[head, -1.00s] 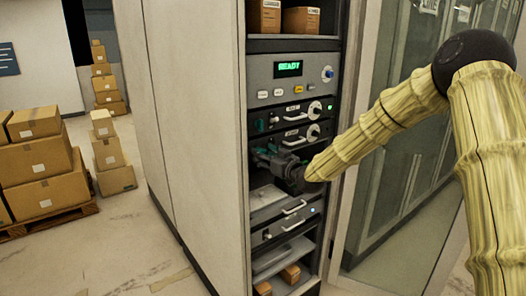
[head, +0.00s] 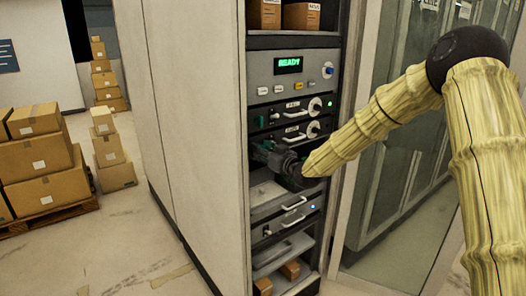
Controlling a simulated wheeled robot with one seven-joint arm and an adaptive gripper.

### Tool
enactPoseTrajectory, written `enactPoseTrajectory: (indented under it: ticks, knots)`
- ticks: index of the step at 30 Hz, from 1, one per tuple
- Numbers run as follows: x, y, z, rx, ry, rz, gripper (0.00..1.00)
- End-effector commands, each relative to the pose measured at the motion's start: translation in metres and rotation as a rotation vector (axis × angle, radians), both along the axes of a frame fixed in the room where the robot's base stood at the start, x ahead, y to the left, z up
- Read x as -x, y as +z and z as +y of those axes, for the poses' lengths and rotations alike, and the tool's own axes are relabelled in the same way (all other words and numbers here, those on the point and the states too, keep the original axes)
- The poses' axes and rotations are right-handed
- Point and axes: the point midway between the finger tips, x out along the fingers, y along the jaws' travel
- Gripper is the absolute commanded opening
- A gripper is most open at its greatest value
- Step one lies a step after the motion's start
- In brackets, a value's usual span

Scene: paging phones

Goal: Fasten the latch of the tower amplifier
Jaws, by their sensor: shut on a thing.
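The equipment rack (head: 205,130) stands in the middle of the head view with its front open to the right. Two slim units with pale handles and round white knobs sit below the READY panel: an upper one (head: 291,113) and a lower one (head: 296,131). I cannot read which unit is the tower amplifier. A teal part (head: 262,121) shows above the gripper.
The grey panel with the green READY display (head: 289,65) is above. Handled drawers (head: 293,205) and shelves with small boxes (head: 290,271) are below. A glass door (head: 395,215) stands right of the rack.

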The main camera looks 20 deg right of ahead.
Motion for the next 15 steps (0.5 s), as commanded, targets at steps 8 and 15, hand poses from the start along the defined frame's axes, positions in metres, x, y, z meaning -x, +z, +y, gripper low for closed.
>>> enactPoseTrajectory:
  ticks: [8,15]
  knots:
    - [-0.0005,-0.0039,0.0001,0.119,-0.001,-0.045,0.13]
    - [-0.0005,-0.0059,0.0005,0.315,0.0,-0.117,0.13]
